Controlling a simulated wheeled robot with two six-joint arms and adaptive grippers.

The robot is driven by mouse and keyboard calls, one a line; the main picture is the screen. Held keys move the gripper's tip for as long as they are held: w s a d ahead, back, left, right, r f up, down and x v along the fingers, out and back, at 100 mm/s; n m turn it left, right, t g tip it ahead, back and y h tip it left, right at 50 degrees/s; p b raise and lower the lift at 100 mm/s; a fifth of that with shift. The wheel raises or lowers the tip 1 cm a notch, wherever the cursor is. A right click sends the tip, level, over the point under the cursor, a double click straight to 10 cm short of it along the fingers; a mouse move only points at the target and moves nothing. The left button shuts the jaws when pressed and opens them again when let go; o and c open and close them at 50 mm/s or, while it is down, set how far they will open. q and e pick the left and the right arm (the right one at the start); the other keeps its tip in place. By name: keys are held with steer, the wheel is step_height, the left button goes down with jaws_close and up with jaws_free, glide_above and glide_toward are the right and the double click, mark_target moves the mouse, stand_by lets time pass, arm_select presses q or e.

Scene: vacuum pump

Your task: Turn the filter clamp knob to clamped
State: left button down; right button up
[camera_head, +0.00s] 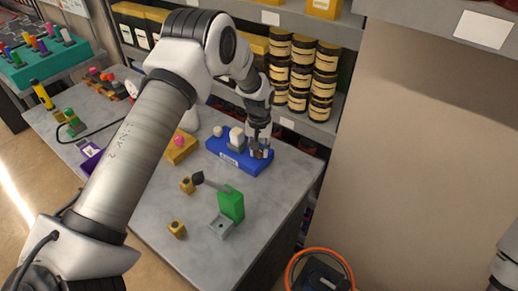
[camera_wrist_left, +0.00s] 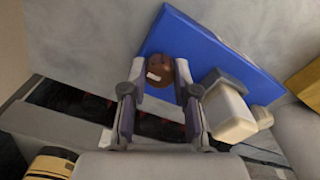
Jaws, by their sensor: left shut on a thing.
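The blue pump base (camera_head: 225,155) lies on the grey table; it also fills the upper middle of the left wrist view (camera_wrist_left: 215,50). A round brown knob with a small pale mark (camera_wrist_left: 163,70) sits on the blue base. My left gripper (camera_head: 260,148) is at the right end of the base, with its fingers pointing down. In the left wrist view its fingers (camera_wrist_left: 158,82) are on either side of the knob, shut on it. A white block-like part (camera_wrist_left: 230,112) stands close beside one finger. In the head view the fingers largely hide the knob. My right gripper is out of view.
A green block with a grey foot (camera_head: 231,204) and small yellow blocks (camera_head: 177,229) stand toward the front. A yellow box (camera_head: 181,148) is left of the base. Shelves with stacked dark jars (camera_head: 300,75) rise close behind the gripper. The table's front right is clear.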

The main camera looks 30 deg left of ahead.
arm_select(q)
steer(key=shift+s+f, duration=0.15)
steer(key=shift+f, duration=0.05)
steer(key=c, duration=0.9)
jaws_free()
steer(key=shift+w+r, duration=0.1)
steer(key=shift+w, duration=0.1)
step_height(320, 180, up, 12)
steer(key=shift+f, duration=0.1)
